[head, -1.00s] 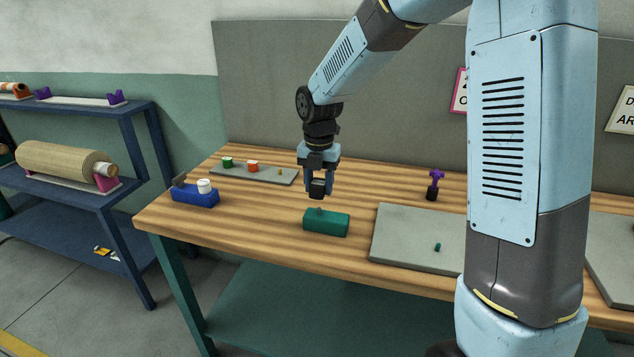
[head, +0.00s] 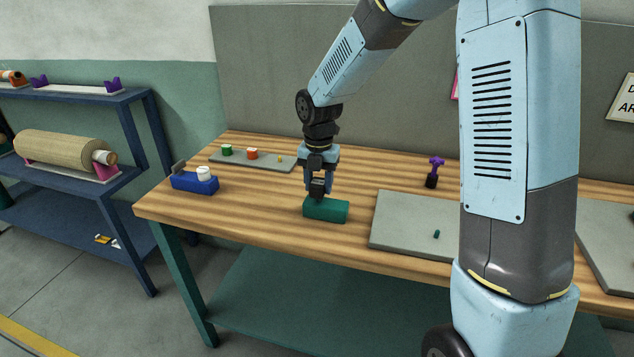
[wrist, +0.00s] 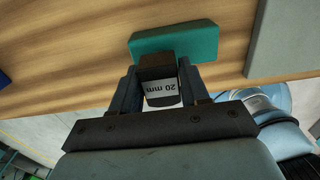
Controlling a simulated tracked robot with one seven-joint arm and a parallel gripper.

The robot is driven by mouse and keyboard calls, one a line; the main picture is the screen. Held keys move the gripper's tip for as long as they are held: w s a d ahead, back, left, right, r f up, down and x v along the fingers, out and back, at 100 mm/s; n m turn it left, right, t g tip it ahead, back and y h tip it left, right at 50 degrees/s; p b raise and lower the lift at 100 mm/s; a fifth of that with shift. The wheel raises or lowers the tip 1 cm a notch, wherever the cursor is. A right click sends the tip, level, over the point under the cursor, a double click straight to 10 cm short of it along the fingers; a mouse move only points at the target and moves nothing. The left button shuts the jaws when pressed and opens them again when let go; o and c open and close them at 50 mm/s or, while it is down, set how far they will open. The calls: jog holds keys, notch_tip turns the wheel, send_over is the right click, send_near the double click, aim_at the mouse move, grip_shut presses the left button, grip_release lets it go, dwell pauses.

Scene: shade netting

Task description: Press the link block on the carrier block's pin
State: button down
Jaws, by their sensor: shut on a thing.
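The green carrier block (head: 328,211) lies on the wooden table near its front edge; it also shows in the wrist view (wrist: 190,42). My gripper (head: 317,192) is shut on a dark link block (wrist: 159,66), whose pale face reads "20 mm" in the wrist view. In the head view the link block is at the left part of the carrier block's top. The carrier's pin is hidden now behind the link block and fingers. I cannot tell whether the link block is seated on the pin or just above it.
A blue holder (head: 194,183) with a white knob stands at left. A grey tray (head: 228,161) with small coloured parts lies behind it. A grey mat (head: 400,220) with a small teal piece lies right of the carrier. A purple-topped tool (head: 434,172) stands farther back.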

aim_at(318, 183)
jog(key=shift+f, duration=1.6)
dwell(1.1)
jog(key=shift+c, duration=2.4)
grip_release()
notch_tip(318, 183, up, 13)
jog(key=shift+r, duration=0.3)
